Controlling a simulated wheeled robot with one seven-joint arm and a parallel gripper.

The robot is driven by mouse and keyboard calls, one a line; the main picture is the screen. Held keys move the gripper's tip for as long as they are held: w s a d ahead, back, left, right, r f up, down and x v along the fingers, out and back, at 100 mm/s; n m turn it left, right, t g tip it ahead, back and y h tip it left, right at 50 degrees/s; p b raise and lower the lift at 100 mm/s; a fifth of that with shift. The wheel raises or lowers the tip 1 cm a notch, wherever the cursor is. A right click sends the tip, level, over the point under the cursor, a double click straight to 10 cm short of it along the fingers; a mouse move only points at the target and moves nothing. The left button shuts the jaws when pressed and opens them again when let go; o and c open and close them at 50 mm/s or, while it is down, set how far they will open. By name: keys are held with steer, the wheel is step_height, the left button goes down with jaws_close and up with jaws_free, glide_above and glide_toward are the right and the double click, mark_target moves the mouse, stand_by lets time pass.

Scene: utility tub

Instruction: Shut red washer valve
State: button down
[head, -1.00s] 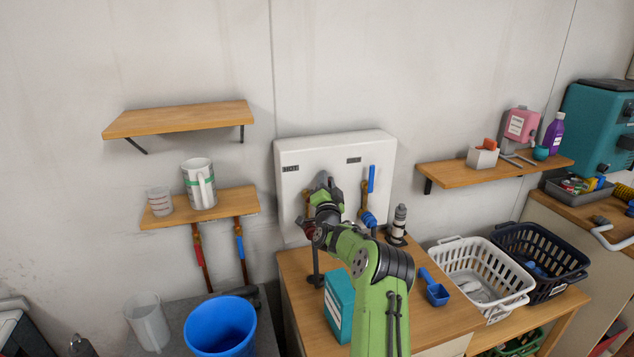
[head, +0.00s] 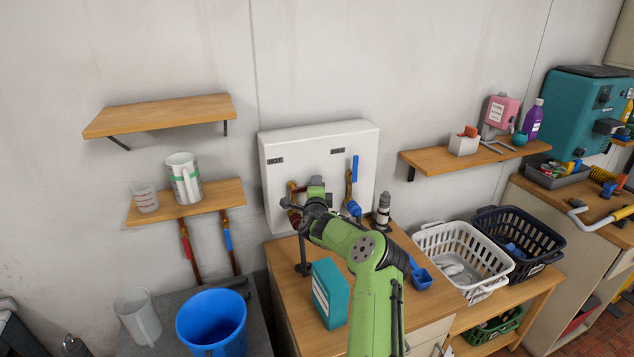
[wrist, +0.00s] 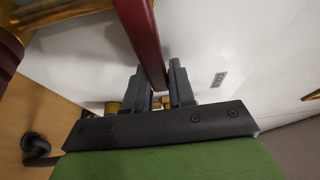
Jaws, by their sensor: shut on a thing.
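The white washer box (head: 272,150) is mounted on the wall, with a label at its upper left and another at its upper right. My gripper (wrist: 157,88) is shut on the red valve lever (wrist: 143,35), which runs between its two fingers in the wrist view. In the head view my wrist and gripper are in front of the box's left half and hide most of the red valve. The blue valve lever (head: 355,168) stands upright at the box's right, clear of my gripper.
A teal box (head: 331,293) stands on the wooden counter below my arm, with a blue scoop (head: 421,279) to the right. A dark bottle (head: 383,211) is near the blue valve. A blue bucket (head: 212,325) is at lower left. Baskets (head: 460,258) are at right.

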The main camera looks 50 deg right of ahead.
steer(key=shift+f, duration=0.25)
stand_by(0.3)
steer(key=c, duration=1)
jaws_free()
steer(key=shift+c, duration=0.2)
steer(key=p+v, duration=0.3)
steer(key=v, duration=1.2)
steer(key=shift+s+a+r, duration=0.25)
steer(key=shift+r, duration=0.05)
